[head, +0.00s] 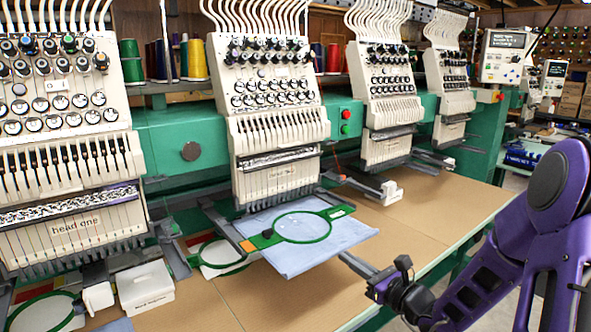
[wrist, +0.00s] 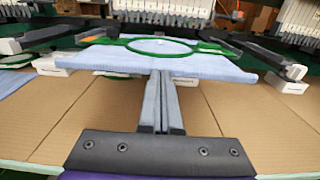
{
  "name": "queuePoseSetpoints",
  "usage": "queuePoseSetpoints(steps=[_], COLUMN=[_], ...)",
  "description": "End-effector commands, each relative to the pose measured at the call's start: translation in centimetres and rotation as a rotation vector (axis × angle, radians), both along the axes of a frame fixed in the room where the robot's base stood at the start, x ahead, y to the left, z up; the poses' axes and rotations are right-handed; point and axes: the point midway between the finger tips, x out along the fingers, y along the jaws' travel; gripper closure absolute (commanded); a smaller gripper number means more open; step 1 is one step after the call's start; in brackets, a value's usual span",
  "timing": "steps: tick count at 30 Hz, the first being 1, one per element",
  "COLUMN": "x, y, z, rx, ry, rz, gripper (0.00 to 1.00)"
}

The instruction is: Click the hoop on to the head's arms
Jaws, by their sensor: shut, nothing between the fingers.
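A green hoop (head: 303,227) with pale blue cloth (head: 310,255) lies flat below the needles of the second machine head (head: 265,110). It also shows in the wrist view (wrist: 160,53). That head's dark left arm (head: 222,230) reaches to the hoop's left end, by an orange patch. The right arm is partly hidden, and I cannot tell whether either end is clicked on. My gripper (head: 343,256) is shut and empty, its fingertips at the cloth's front edge. In the wrist view the fingers (wrist: 162,78) point to the hoop's middle; contact is unclear.
Head one (head: 65,160) stands at the left, with another green hoop (head: 45,310) below it. A white box (head: 145,287) sits on the brown table (head: 290,297). More heads stand to the right. The table's front is mostly clear.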

Motion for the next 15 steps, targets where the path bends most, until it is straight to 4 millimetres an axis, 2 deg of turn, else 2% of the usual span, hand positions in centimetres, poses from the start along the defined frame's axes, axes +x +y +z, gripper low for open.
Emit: queuePoseSetpoints(steps=[15], x=[2.0], y=[1.5], z=[0.0], rx=[0.0], ry=[-0.001], rz=[0.001], gripper=[1.0])
